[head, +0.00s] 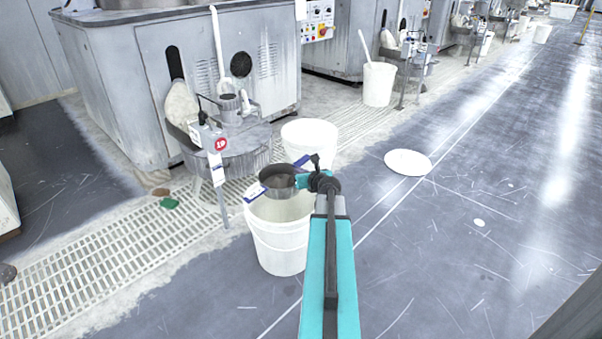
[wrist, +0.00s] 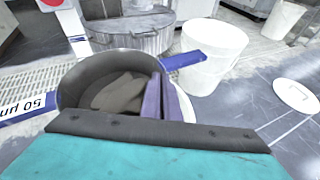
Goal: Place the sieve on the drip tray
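The sieve (head: 277,187) is a dark, shallow round pan with blue tabs on two sides, at the top of a white bucket (head: 281,240). I cannot tell whether it rests on the rim or hangs just above. In the wrist view, the sieve (wrist: 75,88) has a "50 µm" label on its left tab and a paler patch inside. My gripper (head: 300,181) is at its right side; the purple fingers (wrist: 166,97) appear closed on its wall. A flat white disc (head: 408,162) on the floor to the right looks like the drip tray; it also shows in the wrist view (wrist: 296,95).
A second white bucket (head: 309,140) stands just behind. A round grey metal basin (head: 240,150) on the machine is at back left. A floor grating (head: 95,265) runs along the left. The grey floor around and right of the disc is mostly clear.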

